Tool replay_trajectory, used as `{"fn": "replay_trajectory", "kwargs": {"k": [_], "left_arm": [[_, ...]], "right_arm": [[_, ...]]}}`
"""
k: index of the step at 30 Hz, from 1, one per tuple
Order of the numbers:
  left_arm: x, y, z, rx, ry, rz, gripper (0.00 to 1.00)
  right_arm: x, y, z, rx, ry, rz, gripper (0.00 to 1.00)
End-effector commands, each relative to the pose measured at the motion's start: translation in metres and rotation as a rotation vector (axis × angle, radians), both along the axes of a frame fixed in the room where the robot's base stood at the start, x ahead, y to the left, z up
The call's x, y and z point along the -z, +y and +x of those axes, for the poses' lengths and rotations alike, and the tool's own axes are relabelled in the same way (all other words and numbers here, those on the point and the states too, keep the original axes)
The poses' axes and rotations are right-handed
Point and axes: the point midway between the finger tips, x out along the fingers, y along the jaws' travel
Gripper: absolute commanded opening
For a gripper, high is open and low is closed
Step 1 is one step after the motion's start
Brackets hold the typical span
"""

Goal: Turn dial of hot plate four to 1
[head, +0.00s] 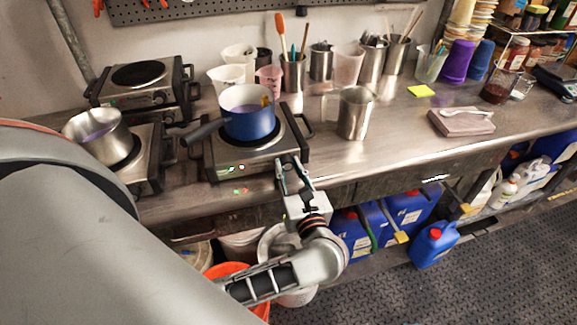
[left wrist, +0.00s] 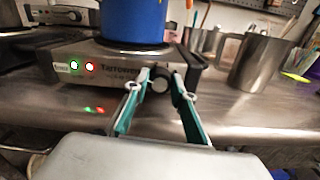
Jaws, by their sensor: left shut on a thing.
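A hot plate (head: 222,162) with a steel body and black side handles stands near the counter's front edge. A blue pot (head: 250,125) with a dark handle sits on it, holding purple liquid. My left gripper (head: 291,170) reaches its front right corner. In the left wrist view, the fingers of my left gripper (left wrist: 160,84) are closed around the dial (left wrist: 160,86) on the front panel of this hot plate (left wrist: 115,68). The dial's setting cannot be read. A green and a red light glow at the panel's left. My right gripper is not in view.
Two more hot plates are at the left, one bare (head: 138,75) and one under a steel pot (head: 97,137). A steel jug (head: 355,113) stands close to the right. Beakers and tool cups line the back. The counter front at right is clear.

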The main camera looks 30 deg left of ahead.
Motion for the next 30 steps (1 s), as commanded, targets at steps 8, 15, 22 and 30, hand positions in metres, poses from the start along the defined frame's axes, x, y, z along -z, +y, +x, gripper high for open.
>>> {"fn": "replay_trajectory", "kwargs": {"k": [8,15,22,30], "left_arm": [[-0.001,0.0,0.0,-0.001,0.15,0.124,0.04],[0.0,-0.001,0.0,0.001,0.23,0.194,0.04],[0.0,-0.001,0.0,0.0,0.259,0.219,0.04],[0.0,-0.001,0.001,0.0,0.262,0.222,0.04]], "right_arm": [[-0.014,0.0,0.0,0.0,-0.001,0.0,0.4],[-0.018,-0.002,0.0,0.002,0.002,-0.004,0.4],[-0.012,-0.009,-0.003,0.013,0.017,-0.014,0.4],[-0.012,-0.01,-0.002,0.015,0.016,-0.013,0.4]]}}
